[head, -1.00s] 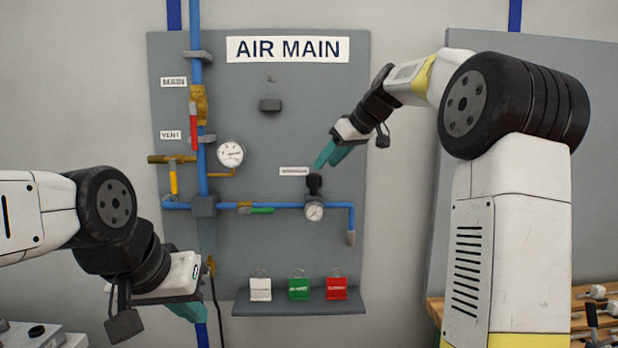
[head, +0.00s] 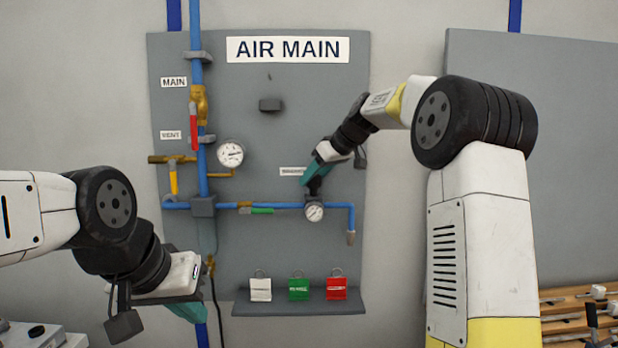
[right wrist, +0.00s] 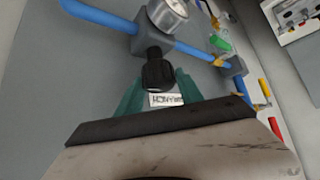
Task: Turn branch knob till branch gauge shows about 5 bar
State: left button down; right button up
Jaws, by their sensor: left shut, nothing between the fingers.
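The black branch knob (head: 314,188) sits on the blue branch pipe, just above the small white branch gauge (head: 314,212). The gauge's needle is too small to read. In the right wrist view the knob (right wrist: 157,72) lies between the tips of my right gripper's teal fingers (right wrist: 157,84), and the gauge (right wrist: 168,12) is beyond it. My right gripper (head: 313,176) is open, its fingers at the knob's two sides; contact cannot be told. My left gripper (head: 190,311) is shut and empty, low at the left.
A larger gauge (head: 230,153) is at the upper left of the knob. A red-handled valve (head: 194,125), a yellow handle (head: 173,178) and a green handle (head: 262,211) sit on the pipes. A shelf (head: 298,308) below holds white, green and red tags.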

grip_shut()
jog(key=shift+m+h, duration=0.3)
jog(key=shift+m, duration=0.1)
jog(key=m+t+h, duration=0.1)
jog(key=m, duration=0.1)
jog(key=m+h, duration=0.1)
jog(key=shift+a+r+m+t+h, duration=0.1)
jog(key=shift+a+m+t+h, duration=0.05)
jog(key=shift+m+t+h, duration=0.2)
jog(key=m+h, duration=0.3)
jog(key=m, duration=0.1)
jog(key=shift+m+t, duration=0.25)
jog(key=shift+t, duration=0.1)
jog(key=m+h, duration=0.2)
jog(key=m, duration=0.1)
jog(key=m+g+h, duration=0.1)
jog(key=m+h, duration=0.2)
jog(key=shift+m+g, duration=0.3)
jog(key=m+g+h, duration=0.1)
jog(key=m, duration=0.2)
jog(key=m+g+h, duration=0.2)
jog(key=m, duration=0.1)
jog(key=shift+g, duration=0.3)
jog(key=shift+f, duration=0.2)
